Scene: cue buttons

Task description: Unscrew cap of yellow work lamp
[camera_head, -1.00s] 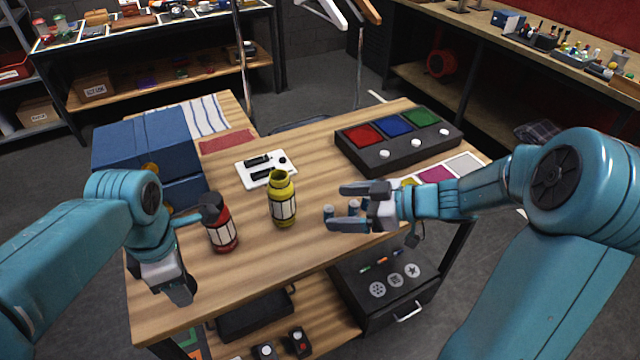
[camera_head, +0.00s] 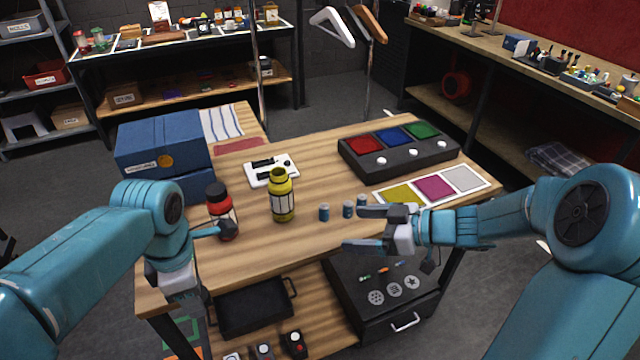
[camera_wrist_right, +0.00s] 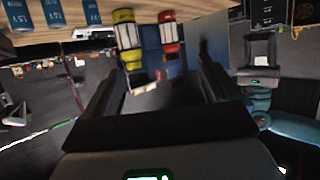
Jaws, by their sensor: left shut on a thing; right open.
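My left gripper (camera_head: 222,230) is in front of the red lamp's body, shut on a small dark thing (camera_head: 229,228) that looks like a cap; the fingers are partly hidden. My right gripper (camera_head: 354,229) is open and empty, to the right of the yellow lamp and clear of it.
Small blue cylinders (camera_head: 324,213) stand between the yellow lamp and my right gripper. A white plate with black parts (camera_head: 285,177) lies behind the lamp. A button box (camera_head: 385,165), colored pads (camera_head: 434,187) and a blue box (camera_head: 150,147) border the table.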

